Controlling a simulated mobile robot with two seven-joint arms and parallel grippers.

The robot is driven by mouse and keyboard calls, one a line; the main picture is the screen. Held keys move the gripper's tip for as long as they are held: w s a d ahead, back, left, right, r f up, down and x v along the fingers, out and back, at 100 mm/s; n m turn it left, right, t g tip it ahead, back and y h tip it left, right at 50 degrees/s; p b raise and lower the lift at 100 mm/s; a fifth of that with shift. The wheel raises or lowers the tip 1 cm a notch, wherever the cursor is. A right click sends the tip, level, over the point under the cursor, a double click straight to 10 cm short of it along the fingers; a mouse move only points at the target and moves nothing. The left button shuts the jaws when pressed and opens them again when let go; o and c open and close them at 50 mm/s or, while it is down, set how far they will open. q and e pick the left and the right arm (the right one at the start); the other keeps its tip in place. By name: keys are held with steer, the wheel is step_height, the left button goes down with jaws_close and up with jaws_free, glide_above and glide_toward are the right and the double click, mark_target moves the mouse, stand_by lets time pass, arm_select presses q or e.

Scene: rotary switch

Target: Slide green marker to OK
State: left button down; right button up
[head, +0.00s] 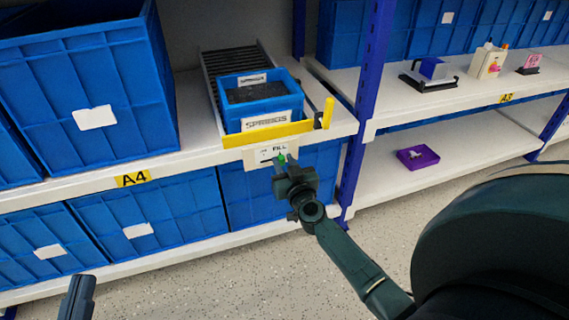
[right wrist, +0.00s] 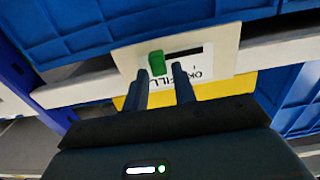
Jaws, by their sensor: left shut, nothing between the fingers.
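The green marker (head: 281,158) sits in a slot on a white label plate (head: 262,154) on the shelf front, under the yellow bar. In the right wrist view the marker (right wrist: 157,63) is at the left end of the dark slot, by the word FILL. The word OK (right wrist: 196,74) is further right, upside down there. My right gripper (head: 286,163) is at the plate; its open fingers (right wrist: 160,74) stand either side of the marker, with a gap visible. My left gripper (head: 78,297) is shut and empty at the bottom left, away from the plate.
A blue bin (head: 240,112) labelled SPRINGS stands behind the yellow bar (head: 262,136) on the shelf. Large blue crates (head: 125,88) fill the left and lower shelves. A purple tray (head: 418,157) lies on the right lower shelf. Floor in front is clear.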

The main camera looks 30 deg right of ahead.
arm_select(q)
steer(key=shift+w+f, duration=0.1)
steer(key=shift+f, duration=0.1)
arm_select(e)
jaws_close()
steer(key=a, duration=0.2)
steer(key=w+a+p, duration=0.1)
steer(key=a, duration=0.1)
steer(key=shift+a+p, duration=0.3)
arm_select(q)
steer(key=shift+s+a+f+y, duration=0.1)
steer(key=shift+s+f+y, duration=0.1)
steer(key=shift+f+y, duration=0.25)
arm_select(e)
steer(key=shift+a, duration=0.2)
steer(key=shift+o, duration=1.3)
jaws_free()
arm_select(q)
steer(key=shift+r, duration=0.2)
